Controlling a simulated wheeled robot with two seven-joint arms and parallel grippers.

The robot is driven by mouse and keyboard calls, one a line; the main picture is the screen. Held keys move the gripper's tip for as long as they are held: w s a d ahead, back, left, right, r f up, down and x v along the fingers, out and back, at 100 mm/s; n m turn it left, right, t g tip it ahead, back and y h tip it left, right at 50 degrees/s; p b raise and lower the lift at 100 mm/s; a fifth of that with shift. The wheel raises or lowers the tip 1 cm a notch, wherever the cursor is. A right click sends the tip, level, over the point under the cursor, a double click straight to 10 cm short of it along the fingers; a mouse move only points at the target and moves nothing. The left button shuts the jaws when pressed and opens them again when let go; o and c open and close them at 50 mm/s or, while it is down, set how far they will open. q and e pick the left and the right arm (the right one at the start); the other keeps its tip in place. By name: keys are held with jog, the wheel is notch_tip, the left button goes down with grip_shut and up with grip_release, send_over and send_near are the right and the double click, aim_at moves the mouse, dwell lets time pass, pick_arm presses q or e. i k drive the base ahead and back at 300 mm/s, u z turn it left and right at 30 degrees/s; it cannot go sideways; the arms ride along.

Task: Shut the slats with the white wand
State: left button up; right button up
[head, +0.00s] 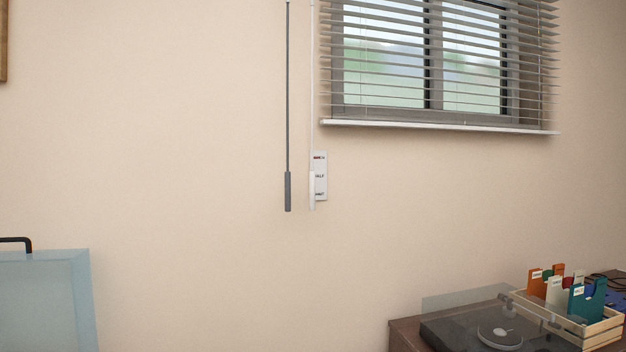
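The window blind (440,50) hangs at the upper right, and its slats are open, with the window showing between them. The white wand (312,190) hangs at the left edge of the blind, its thicker handle at the bottom. A dark grey wand (288,190) hangs just left of it, apart from it. A small white label plate (321,175) with short lines of text is on the wall behind the white wand, which partly covers it. The text is too small to read surely. Neither of my grippers shows in the head view.
A dark cabinet at the lower right bears a turntable (500,335) with a clear lid and a wooden crate (603,330) of coloured record dividers. A pale blue panel (45,300) with a black handle stands at the lower left. The wall below the wands is clear.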

aim_at(312, 173)
jog(key=z, duration=0.25)
jog(key=i, duration=1.05)
